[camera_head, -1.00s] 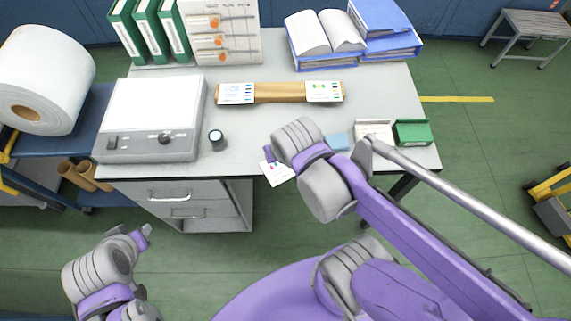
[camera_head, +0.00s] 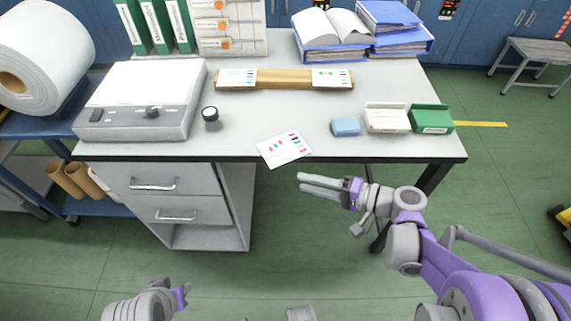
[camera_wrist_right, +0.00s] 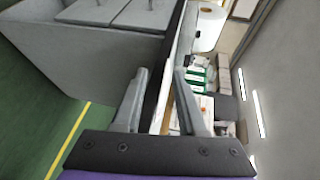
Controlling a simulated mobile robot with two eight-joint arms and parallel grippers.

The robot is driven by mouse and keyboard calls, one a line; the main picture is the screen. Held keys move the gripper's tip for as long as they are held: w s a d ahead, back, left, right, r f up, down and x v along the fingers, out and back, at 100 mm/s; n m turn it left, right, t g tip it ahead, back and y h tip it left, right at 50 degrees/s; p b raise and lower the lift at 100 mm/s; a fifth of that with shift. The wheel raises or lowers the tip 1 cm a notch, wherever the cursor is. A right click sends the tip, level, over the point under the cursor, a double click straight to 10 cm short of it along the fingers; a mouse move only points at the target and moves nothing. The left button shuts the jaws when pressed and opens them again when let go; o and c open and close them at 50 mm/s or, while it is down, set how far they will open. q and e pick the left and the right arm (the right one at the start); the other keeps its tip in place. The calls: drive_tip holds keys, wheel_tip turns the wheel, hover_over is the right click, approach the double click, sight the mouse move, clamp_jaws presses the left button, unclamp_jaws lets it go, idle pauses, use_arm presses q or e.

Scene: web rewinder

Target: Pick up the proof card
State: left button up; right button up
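The proof card (camera_head: 284,149) is a white card with pink and blue marks. It lies flat at the front edge of the desk, its near corner sticking out past the edge. My right gripper (camera_head: 301,185) is in front of the desk, below and right of the card in the head view, apart from it. Its fingers also show in the right wrist view (camera_wrist_right: 161,72), spread with an empty gap between them. I cannot make out the card surely in that view. My left gripper (camera_head: 183,292) shows only partly at the bottom left, and its fingers are unclear.
The desk (camera_head: 250,115) holds a grey device (camera_head: 140,105), a dark-topped pot (camera_head: 210,118), a blue block (camera_head: 345,126), a white tray (camera_head: 387,119) and a green tray (camera_head: 432,120). Two more cards lie on a brown strip (camera_head: 285,79). Desk space around the card is clear.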

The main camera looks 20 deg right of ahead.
sight(283, 162)
drive_tip(key=w+a, duration=0.1)
drive_tip(key=w, duration=0.2)
drive_tip(key=w+a+t+b, duration=0.1)
drive_tip(key=w+a, duration=0.1)
drive_tip(key=w+a+t+y+b, duration=0.1)
drive_tip(key=w, duration=0.2)
drive_tip(key=shift+w+a+f+m, duration=0.2)
drive_tip(key=shift+w+f+m, duration=0.1)
drive_tip(key=shift+m, duration=0.1)
use_arm(q)
wheel_tip(283, 162, down, 4)
drive_tip(key=shift+s+f, duration=0.1)
use_arm(e)
clamp_jaws()
